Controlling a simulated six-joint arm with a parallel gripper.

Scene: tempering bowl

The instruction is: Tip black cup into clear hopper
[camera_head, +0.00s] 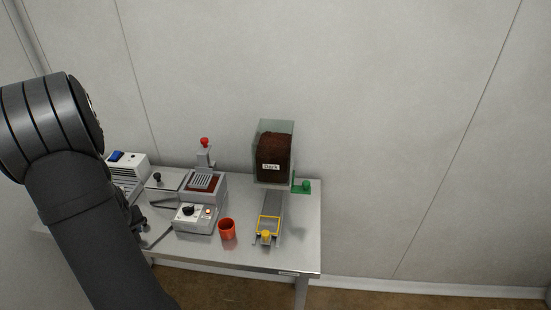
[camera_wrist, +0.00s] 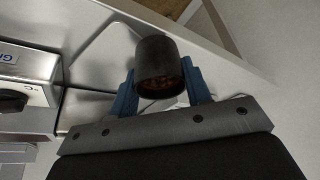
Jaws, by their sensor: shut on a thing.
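The black cup (camera_wrist: 155,53) shows in the wrist view between the two blue fingers of my gripper (camera_wrist: 159,75), which is shut on it. Orange-brown contents show inside its mouth, which faces the wrist camera. In the head view my arm covers the cup and most of my gripper at the left end of the table. The clear hopper (camera_head: 286,127) stands at the back right of the table, well apart from my gripper. It holds a dark brown mass and bears a label reading "Dark".
A grey machine (camera_head: 194,219) with a knob stands mid-table, with a red-knobbed part (camera_head: 205,155) behind. A red cup (camera_head: 227,230) stands right of it. A yellow-framed chute (camera_head: 269,225) lies below the hopper, a green block (camera_head: 301,187) beside it. A white box (camera_head: 127,170) stands back left.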

